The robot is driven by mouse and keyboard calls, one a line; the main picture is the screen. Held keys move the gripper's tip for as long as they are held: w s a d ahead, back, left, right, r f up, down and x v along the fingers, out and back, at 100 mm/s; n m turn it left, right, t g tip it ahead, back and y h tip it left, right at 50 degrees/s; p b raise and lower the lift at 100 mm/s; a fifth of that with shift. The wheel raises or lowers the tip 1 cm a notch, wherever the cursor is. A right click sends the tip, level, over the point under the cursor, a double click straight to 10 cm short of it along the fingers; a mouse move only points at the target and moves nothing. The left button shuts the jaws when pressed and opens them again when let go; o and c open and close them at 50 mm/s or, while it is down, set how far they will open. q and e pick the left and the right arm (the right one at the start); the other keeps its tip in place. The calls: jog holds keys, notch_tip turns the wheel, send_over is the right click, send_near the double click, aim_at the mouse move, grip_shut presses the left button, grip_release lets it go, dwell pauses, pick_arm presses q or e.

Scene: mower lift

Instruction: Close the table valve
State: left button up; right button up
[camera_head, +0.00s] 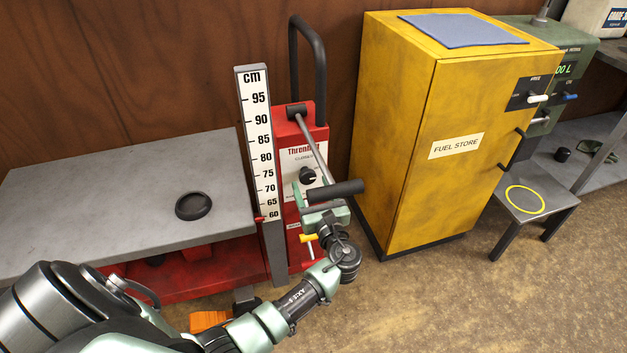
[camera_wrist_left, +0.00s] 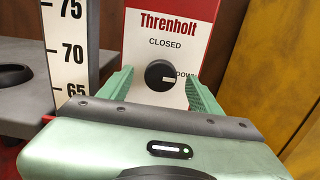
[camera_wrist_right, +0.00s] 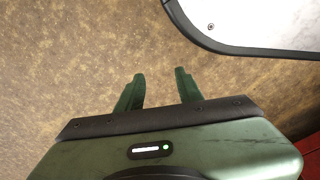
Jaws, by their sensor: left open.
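The table valve is a round black knob (camera_head: 307,175) on the white front panel of the red lift column. It shows larger in the left wrist view (camera_wrist_left: 160,75), with "CLOSED" printed above it and "DOWN", partly covered, at its right. The white mark on the knob points right, towards "DOWN". My left gripper (camera_wrist_left: 161,84) is open in front of the panel. Its green fingers appear on either side of the knob, and I cannot tell whether they touch it. My right gripper (camera_wrist_right: 158,82) is open and empty above the brown floor.
A lever with a black handle (camera_head: 338,190) slants down across the panel, close to my left gripper. The cm scale (camera_head: 262,130) stands left of the panel, beside the grey lift table (camera_head: 110,200) with a black disc (camera_head: 193,206). A yellow fuel store (camera_head: 400,140) stands right.

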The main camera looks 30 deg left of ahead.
aim_at(309, 178)
pick_arm(q)
jog(key=shift+x, duration=1.75)
pick_arm(e)
jog(key=shift+w+r, duration=0.55)
jog(key=shift+r, duration=0.05)
pick_arm(q)
jog(key=shift+c, duration=0.3)
jog(key=shift+d+f, duration=0.1)
jog(key=c, duration=1.3)
